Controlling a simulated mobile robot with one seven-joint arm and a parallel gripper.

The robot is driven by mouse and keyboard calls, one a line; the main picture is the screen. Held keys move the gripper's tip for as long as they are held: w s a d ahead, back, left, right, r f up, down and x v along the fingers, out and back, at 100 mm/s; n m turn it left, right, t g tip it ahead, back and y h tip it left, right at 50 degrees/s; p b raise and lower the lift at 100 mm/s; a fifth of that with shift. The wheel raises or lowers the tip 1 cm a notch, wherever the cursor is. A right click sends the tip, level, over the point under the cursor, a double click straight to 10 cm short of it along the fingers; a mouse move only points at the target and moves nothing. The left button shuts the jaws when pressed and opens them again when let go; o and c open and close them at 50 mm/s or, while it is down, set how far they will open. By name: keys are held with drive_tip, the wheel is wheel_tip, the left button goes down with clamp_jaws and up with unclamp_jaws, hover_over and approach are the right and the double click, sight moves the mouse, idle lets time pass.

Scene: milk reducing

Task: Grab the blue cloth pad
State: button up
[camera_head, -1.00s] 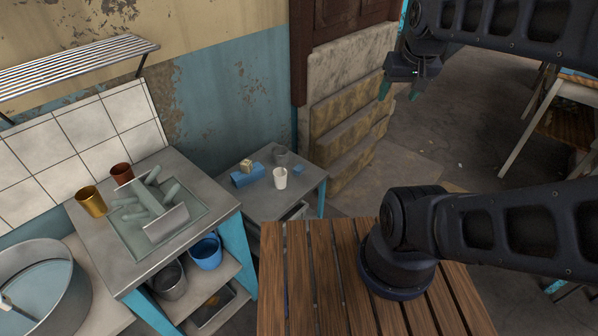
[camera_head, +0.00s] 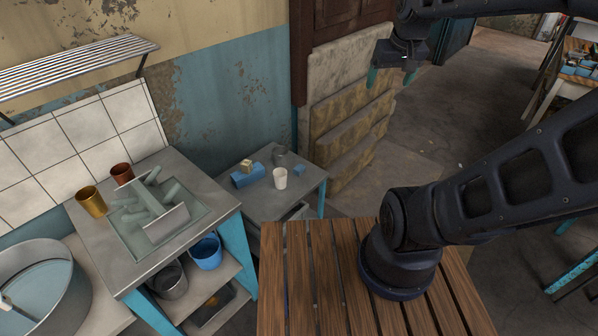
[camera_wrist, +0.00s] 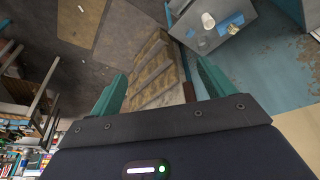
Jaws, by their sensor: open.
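A small flat blue piece (camera_head: 298,170), which looks like the blue cloth pad, lies near the right edge of the small grey table (camera_head: 265,207). It also shows as a small blue spot in the wrist view (camera_wrist: 190,33). A larger blue block (camera_head: 249,177) with a yellowish piece (camera_head: 246,165) lies at the table's left; its make is too small to tell. My gripper (camera_head: 390,77) is open and empty, high up and well to the right of the table. In the wrist view my gripper (camera_wrist: 162,70) has its teal fingers apart with nothing between them.
A white cup (camera_head: 280,178) and a dark grey cup (camera_head: 280,155) stand between the two blue things. A metal counter (camera_head: 215,190) with cups and a glass tray is at left. A slatted wooden surface (camera_head: 300,290) is in front. Stone slabs (camera_head: 340,120) lean behind the table.

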drive_tip(key=w+a+f+n, duration=0.1)
drive_tip(key=w+a, duration=0.1)
drive_tip(key=w, duration=0.7)
drive_tip(key=n+g, duration=0.4)
drive_tip(key=n, duration=0.4)
hover_over(299, 168)
wheel_tip(299, 168, down, 63)
drive_tip(key=shift+d+r, duration=0.1)
drive_tip(key=shift+d, duration=0.05)
drive_tip(key=shift+w+f, duration=0.1)
drive_tip(key=shift+f, duration=2.45)
drive_tip(key=shift+c, duration=0.4)
